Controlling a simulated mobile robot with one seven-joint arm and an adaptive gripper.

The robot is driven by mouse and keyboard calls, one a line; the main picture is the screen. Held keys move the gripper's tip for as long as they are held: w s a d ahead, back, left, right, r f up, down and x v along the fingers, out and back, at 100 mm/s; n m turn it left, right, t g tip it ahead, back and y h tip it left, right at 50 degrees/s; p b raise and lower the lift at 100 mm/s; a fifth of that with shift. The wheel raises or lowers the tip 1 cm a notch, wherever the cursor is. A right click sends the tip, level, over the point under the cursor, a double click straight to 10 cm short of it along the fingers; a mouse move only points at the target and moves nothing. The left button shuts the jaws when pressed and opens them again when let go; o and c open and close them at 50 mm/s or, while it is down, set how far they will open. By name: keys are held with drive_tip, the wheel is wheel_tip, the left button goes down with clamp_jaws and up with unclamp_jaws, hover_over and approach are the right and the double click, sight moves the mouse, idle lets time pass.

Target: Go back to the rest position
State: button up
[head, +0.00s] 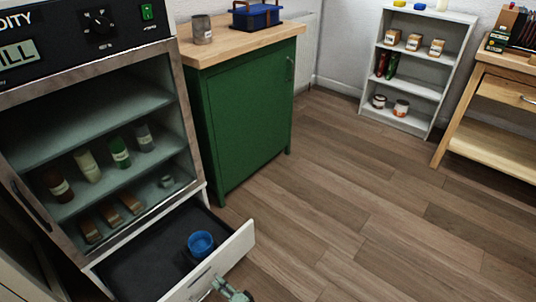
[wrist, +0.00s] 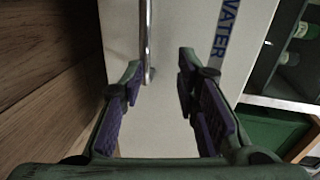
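My gripper (head: 232,292) is at the bottom edge of the head view, just in front of the open drawer's white front (head: 237,255). In the wrist view my gripper (wrist: 158,70) has its two purple-padded fingers spread apart, with nothing held. Most of my arm is out of view.
The humidity cabinet (head: 185,120) stands at left, with several bottles on its shelves. A green cupboard (head: 250,125) is behind the drawer. A white shelf unit (head: 425,90) and a wooden bench (head: 500,85) stand at the back right. The wooden floor (head: 370,220) to the right is clear.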

drive_tip(key=shift+g, duration=0.3)
drive_tip(key=s+a+f, duration=0.2)
drive_tip(key=s+f, duration=0.1)
drive_tip(key=s, duration=0.1)
drive_tip(key=shift+s+a, duration=0.1)
drive_tip(key=shift+a, duration=0.3)
drive_tip(key=shift+w+a+r, duration=0.1)
drive_tip(key=shift+w, duration=0.15)
drive_tip(key=shift+w+r, duration=0.15)
drive_tip(key=shift+w, duration=0.05)
